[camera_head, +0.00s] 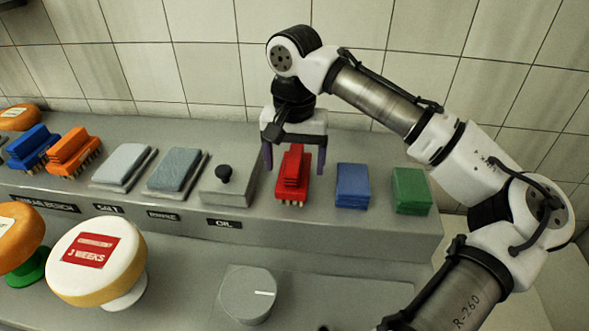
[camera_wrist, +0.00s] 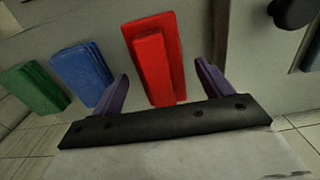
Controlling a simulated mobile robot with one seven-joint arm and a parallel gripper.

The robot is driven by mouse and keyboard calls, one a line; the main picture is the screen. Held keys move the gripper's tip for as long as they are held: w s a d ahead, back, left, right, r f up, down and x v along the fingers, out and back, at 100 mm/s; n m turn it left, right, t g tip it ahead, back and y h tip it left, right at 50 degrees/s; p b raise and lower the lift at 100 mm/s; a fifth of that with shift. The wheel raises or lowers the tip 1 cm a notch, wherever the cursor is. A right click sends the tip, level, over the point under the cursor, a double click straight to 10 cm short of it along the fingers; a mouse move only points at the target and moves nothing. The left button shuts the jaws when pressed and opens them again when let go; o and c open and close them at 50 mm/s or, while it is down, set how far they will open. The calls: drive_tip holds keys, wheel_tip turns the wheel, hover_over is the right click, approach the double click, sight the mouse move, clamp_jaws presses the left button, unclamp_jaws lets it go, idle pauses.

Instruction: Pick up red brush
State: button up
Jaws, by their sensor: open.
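The red brush (camera_head: 292,172) stands on the grey raised shelf, between the box with a black knob and the blue block. It has a stepped red top and pale bristles below. My gripper (camera_head: 294,170) is open above it, with its purple fingers on either side of the brush. In the wrist view the red brush (camera_wrist: 155,55) lies between the two fingers (camera_wrist: 162,85), with a gap to each. I cannot tell how far down the fingers reach along the brush.
A blue block (camera_head: 353,186) and a green block (camera_head: 411,190) sit to the right. A grey box with a black knob (camera_head: 224,174) is close on the left. Orange (camera_head: 74,148) and blue brushes stand far left. A tiled wall (camera_head: 200,50) rises behind.

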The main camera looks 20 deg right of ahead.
sight(294, 157)
drive_tip(key=shift+f, duration=0.85)
drive_tip(key=shift+c, duration=0.5)
drive_tip(key=c, duration=1.1)
drive_tip(key=shift+o, duration=0.2)
drive_tip(key=shift+r, duration=0.15)
wheel_tip(294, 157, up, 20)
